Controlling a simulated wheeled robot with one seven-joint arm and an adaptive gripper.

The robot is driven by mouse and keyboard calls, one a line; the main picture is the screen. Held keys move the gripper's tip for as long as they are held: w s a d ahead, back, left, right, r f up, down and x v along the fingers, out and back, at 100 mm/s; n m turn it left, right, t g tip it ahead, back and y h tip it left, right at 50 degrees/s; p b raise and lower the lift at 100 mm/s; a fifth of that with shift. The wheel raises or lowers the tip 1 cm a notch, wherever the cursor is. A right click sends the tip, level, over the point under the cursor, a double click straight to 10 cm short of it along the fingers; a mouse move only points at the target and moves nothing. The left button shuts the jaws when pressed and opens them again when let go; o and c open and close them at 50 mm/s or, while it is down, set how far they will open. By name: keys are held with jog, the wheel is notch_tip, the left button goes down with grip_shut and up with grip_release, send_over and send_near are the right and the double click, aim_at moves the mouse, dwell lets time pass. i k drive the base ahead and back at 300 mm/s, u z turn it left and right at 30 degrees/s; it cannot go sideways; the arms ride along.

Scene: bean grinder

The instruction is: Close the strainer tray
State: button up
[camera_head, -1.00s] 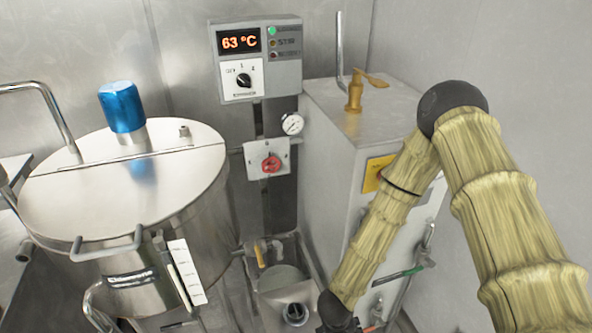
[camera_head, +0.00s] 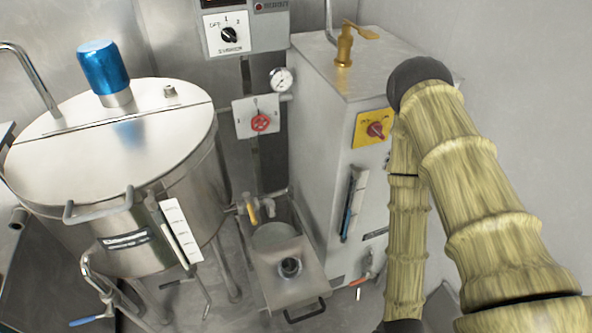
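The grey metal box that looks like the strainer tray (camera_head: 268,290) is low between the tank and the cabinet. It has a round dark opening on top and a black bar handle (camera_head: 305,311) at its front edge. A round pale basin shows just behind the opening. How far the tray is slid out is hard to tell. My arm comes in from the right and runs down in front of the cabinet, to the right of the tray. Only a dark joint shows at its lower end, at the bottom edge; my gripper is out of the picture.
A large steel tank (camera_head: 95,165) with a blue-capped top stands on legs at left. A tall grey cabinet (camera_head: 318,150) with a brass tap stands at right. A blue-handled valve (camera_head: 88,320) is at lower left. Floor shows between tank legs and tray.

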aim_at(283, 294)
jog(key=u, duration=0.7)
jog(key=k, duration=0.6)
jog(key=z, duration=0.65)
jog(key=i, duration=0.5)
jog(key=u, duration=0.1)
jog(key=k, duration=0.4)
jog(key=z, duration=0.15)
